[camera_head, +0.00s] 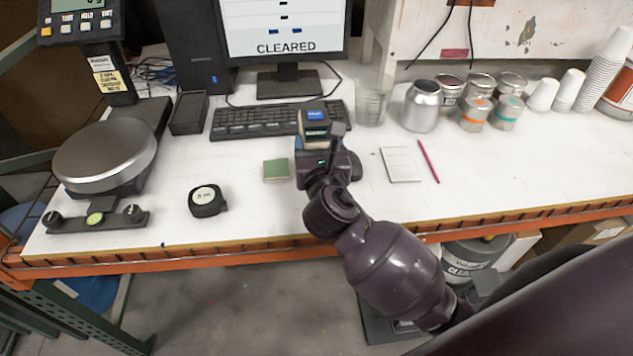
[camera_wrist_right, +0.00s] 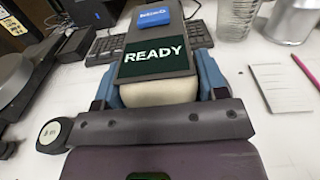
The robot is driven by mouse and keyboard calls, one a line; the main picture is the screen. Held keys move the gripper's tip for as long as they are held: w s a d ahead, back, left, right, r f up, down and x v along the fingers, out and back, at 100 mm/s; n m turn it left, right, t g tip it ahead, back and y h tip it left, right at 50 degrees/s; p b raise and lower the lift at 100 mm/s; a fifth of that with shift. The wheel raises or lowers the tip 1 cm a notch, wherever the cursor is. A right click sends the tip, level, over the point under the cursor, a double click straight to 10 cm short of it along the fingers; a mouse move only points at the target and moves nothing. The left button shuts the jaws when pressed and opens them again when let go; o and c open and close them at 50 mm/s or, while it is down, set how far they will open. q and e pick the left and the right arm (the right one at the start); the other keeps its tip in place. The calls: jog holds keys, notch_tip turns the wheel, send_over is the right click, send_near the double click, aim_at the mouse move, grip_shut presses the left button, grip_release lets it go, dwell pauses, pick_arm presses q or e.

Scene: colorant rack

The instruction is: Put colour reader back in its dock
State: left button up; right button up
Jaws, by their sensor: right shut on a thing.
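The colour reader (camera_head: 315,122) is a grey handheld device with a blue top and a small screen. In the right wrist view the colour reader (camera_wrist_right: 155,62) shows READY on its dark screen. My right gripper (camera_head: 318,143) is shut on it, with a blue finger on each side of its body. It is held over the table in front of the keyboard; its height is hard to tell. A dark open-topped holder (camera_head: 189,112), which looks like the dock, stands left of the keyboard and appears empty. My left gripper is not in view.
The keyboard (camera_head: 260,119) lies behind the reader, below the monitor (camera_head: 285,30). A green block (camera_head: 275,170) and a black round-faced tape measure (camera_head: 207,201) lie to the left. The scale (camera_head: 105,155) is far left. Cans (camera_head: 421,106) and a notepad (camera_head: 400,165) are right.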

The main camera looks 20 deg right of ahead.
notch_tip(320, 180, down, 6)
jog(key=shift+r+b, duration=0.15)
jog(key=shift+b, duration=0.5)
jog(key=shift+f+b, duration=0.6)
jog(key=shift+f, duration=1.35)
jog(key=shift+f, duration=0.15)
jog(key=o, duration=1.4)
jog(key=shift+o, duration=0.4)
